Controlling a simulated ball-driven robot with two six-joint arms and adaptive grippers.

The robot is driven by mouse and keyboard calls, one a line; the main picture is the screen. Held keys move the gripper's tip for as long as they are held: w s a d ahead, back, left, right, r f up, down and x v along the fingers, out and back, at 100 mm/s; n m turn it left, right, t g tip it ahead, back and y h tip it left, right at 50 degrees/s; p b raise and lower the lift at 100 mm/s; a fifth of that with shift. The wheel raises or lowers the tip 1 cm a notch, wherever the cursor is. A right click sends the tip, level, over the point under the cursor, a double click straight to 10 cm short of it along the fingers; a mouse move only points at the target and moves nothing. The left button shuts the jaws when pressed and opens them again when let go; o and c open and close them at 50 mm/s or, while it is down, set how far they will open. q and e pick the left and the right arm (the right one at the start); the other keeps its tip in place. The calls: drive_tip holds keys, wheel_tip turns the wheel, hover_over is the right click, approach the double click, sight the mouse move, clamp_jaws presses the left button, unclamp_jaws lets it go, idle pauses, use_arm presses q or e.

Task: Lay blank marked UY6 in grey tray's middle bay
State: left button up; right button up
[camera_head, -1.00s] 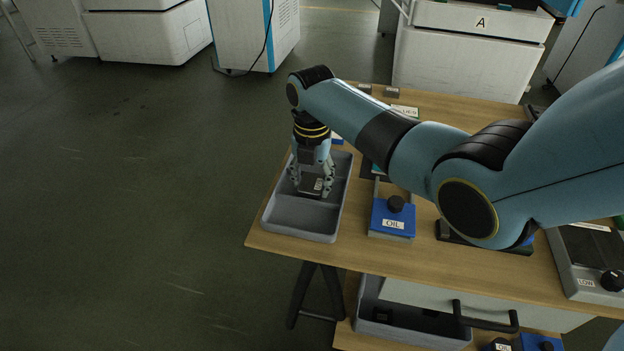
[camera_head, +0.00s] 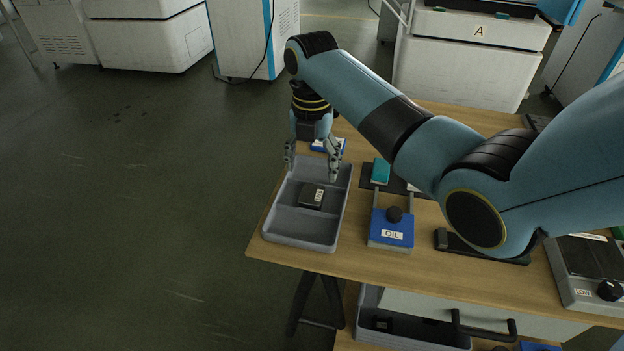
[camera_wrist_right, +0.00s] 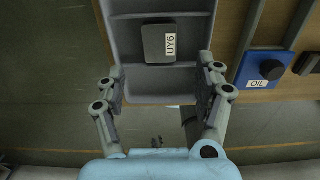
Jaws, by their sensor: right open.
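The dark blank marked UY6 (camera_head: 312,196) lies flat in the middle bay of the grey tray (camera_head: 302,241), between its two dividers. My right gripper (camera_head: 312,169) is open and empty above the tray, clear of the blank. Its spread fingers also show in the wrist view (camera_wrist_right: 162,78), with the blank beyond them. My left gripper is not in view.
A blue block labelled OIL (camera_head: 391,230) with a black knob stands right of the tray on the wooden table (camera_head: 350,258). A teal block (camera_head: 380,171) lies behind it. A grey unit labelled LOW (camera_head: 585,270) sits at the right. The tray is near the table's left edge.

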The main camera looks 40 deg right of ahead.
wheel_tip(320, 180, up, 4)
drive_tip(key=shift+r, duration=0.1)
idle(0.6)
